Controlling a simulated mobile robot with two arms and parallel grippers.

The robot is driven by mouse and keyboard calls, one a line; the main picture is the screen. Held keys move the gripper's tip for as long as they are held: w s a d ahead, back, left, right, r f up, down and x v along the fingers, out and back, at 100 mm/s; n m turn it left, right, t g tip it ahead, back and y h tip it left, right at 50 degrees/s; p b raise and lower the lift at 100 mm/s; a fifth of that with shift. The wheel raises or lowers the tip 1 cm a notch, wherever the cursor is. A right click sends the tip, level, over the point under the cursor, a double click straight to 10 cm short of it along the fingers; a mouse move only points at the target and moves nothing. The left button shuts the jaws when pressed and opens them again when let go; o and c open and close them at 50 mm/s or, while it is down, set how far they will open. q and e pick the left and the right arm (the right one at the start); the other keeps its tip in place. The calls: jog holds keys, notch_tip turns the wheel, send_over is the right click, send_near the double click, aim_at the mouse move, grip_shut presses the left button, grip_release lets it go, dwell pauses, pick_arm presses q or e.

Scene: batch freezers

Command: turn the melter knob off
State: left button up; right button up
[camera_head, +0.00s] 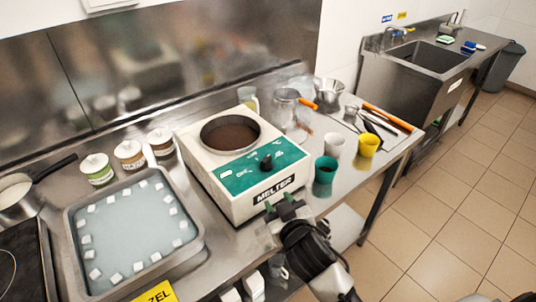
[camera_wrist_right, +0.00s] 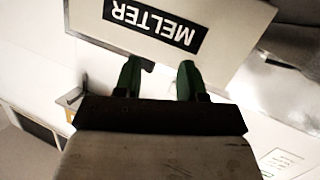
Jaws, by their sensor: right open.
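The melter (camera_head: 212,178) is a white box with a green top panel and a round well of brown liquid, standing on the steel counter. Its black knob (camera_head: 266,162) sits on the green panel, with its pointer direction too small to read. My right gripper (camera_head: 281,203) is open and empty, in front of the melter's labelled front face and below the knob, apart from it. In the right wrist view, the green fingers (camera_wrist_right: 158,77) stand apart below the upside-down MELTER label (camera_wrist_right: 152,22); the knob is not visible there. My left gripper is not in view.
A green cup (camera_head: 325,178), a white cup (camera_head: 334,146) and a yellow cup (camera_head: 367,146) stand right of the melter. A basin with white cubes (camera_head: 199,247) and several lidded tubs (camera_head: 97,170) are at left. Open tiled floor (camera_head: 440,215) lies at right.

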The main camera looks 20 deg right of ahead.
jog(key=w+a+r+n+t+y, duration=0.45)
jog(key=a+r+n+y, duration=0.55)
jog(key=r, duration=0.5)
jog(key=a+r+n+g+y, duration=0.3)
jog(key=a+n+g+y, duration=0.4)
jog(key=n+g+y, duration=0.25)
jog(key=n+g+h, duration=0.4)
jog(key=g+h, duration=0.6)
jog(key=h, duration=1)
send_over(268, 156)
notch_tip(268, 156, down, 3)
notch_tip(268, 156, down, 10)
jog(key=p, duration=0.3)
jog(key=shift+r, duration=0.1)
jog(key=shift+c, duration=0.3)
